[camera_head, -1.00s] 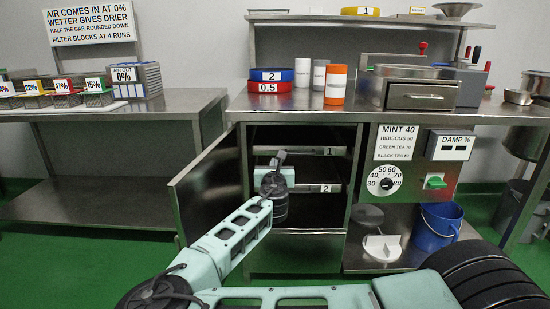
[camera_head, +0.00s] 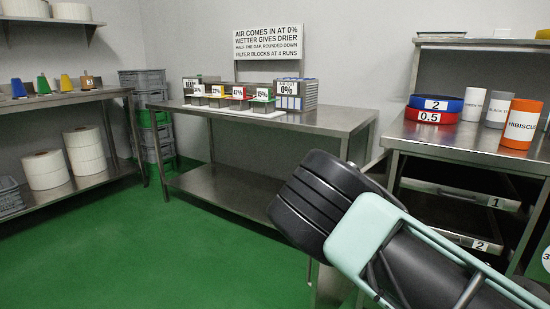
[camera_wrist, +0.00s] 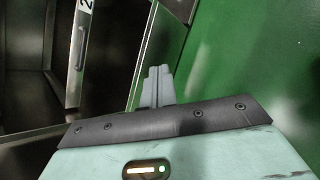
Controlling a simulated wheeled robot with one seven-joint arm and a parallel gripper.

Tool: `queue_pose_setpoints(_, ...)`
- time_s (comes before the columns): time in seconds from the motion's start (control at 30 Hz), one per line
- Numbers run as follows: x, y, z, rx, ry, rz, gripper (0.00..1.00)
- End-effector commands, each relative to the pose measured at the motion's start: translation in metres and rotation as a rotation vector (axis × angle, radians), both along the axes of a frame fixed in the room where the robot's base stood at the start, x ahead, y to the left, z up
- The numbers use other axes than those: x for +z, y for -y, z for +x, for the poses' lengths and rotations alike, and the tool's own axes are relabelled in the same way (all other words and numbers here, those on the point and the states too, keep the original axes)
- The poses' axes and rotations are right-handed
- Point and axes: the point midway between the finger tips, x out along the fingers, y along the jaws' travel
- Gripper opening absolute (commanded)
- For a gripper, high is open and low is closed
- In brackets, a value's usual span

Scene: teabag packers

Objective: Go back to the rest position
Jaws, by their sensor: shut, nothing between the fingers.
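My gripper (camera_wrist: 157,86) shows in the wrist view with its grey fingers together and nothing between them. It is over the green floor (camera_wrist: 235,70), beside the cabinet (camera_wrist: 30,70) with its dark inside and a drawer front (camera_wrist: 80,50) marked 2 at the left. In the head view my mint and black arm crosses the lower right, and my gripper is not visible there. The cabinet's shelves, marked 1 (camera_head: 495,202) and 2 (camera_head: 480,246), show partly behind my arm.
A steel table (camera_head: 320,121) with several labelled boxes stands in the middle. A left bench (camera_head: 75,97) holds coloured cones and white rolls. Blue (camera_head: 437,104) and red (camera_head: 431,116) rings and an orange cup (camera_head: 520,125) stand on the right counter. Green floor (camera_head: 170,250) is clear at left.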

Motion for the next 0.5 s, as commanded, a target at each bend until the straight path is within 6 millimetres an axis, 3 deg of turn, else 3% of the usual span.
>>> queue_pose_setpoints(0.1,-0.018,-0.047,-0.032,-0.164,-0.01,0.227,0.0)
queue_pose_setpoints(0.23,-0.018,-0.107,-0.063,-0.317,-0.039,0.437,0.0)
queue_pose_setpoints(0.37,0.002,-0.166,-0.089,-0.436,-0.078,0.613,0.0)
queue_pose_setpoints(0.5,0.04,-0.223,-0.117,-0.531,-0.121,0.763,0.0)
